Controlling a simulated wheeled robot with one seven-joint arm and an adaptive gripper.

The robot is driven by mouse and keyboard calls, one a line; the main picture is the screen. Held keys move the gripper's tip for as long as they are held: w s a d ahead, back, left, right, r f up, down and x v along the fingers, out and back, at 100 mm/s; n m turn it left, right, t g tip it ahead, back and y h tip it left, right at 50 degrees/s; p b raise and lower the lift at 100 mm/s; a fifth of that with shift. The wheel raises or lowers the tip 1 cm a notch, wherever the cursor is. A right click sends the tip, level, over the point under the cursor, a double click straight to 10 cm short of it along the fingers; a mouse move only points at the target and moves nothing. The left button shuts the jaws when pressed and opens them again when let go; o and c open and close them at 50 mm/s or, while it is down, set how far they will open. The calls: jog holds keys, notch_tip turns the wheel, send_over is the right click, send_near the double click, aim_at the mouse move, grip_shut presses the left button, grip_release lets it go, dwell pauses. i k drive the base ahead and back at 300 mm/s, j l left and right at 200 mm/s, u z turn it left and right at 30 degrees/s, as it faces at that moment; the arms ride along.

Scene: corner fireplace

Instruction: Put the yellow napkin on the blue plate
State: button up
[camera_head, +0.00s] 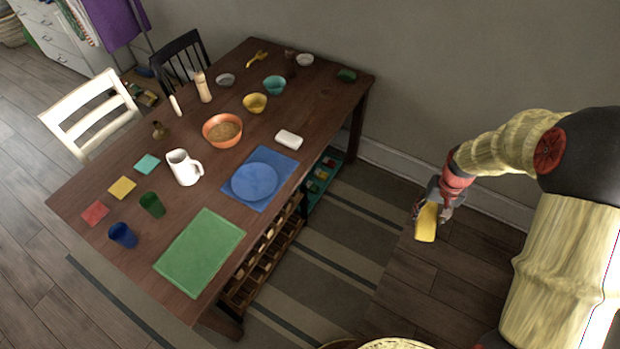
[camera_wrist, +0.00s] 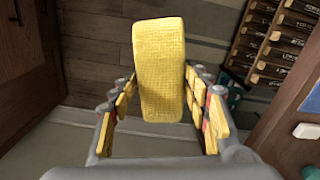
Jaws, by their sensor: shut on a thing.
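The yellow napkin (camera_head: 426,222) is a thick, rounded block with a woven texture. My gripper (camera_head: 434,207) is shut on it and holds it in the air, over the floor to the right of the table. In the wrist view the napkin (camera_wrist: 159,70) stands out between the two fingers, and its near end is between them. The blue plate (camera_head: 255,181) is round and lies on a blue placemat (camera_head: 285,166) at the table's right edge. The plate looks empty. My gripper is well apart from the plate, to its right.
The dark wooden table (camera_head: 172,224) carries a white block (camera_head: 288,139) just behind the plate, an orange bowl (camera_head: 222,130), a white jug (camera_head: 184,167) and a green placemat (camera_head: 200,251). A wooden rack (camera_head: 262,262) stands under the table edge. The floor between gripper and table is clear.

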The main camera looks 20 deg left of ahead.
aim_at(254, 181)
jog(key=u, duration=0.4)
jog(key=i+u, duration=0.1)
jog(key=u, duration=0.35)
jog(key=i+u, duration=0.1)
jog(key=u, duration=0.7)
jog(key=i+j, duration=0.05)
